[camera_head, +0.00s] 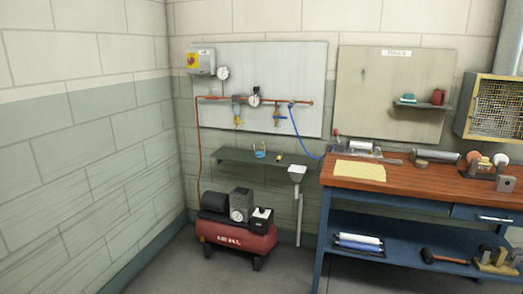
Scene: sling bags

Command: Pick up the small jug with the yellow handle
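A small light-blue vessel (260,151) stands on the narrow green wall shelf (230,158), left of the workbench. It looks like the small jug, but it is too small to make out a yellow handle clearly. A tiny dark and yellow item (279,161) lies on the shelf to its right. Neither of my grippers is in view, and nothing is seen touching the vessel.
A red compressor (236,240) stands on the floor below the shelf. A white funnel with a drain pipe (297,174) is at the shelf's right end. A wooden-topped workbench (420,188) fills the right. Floor (290,275) in front is clear.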

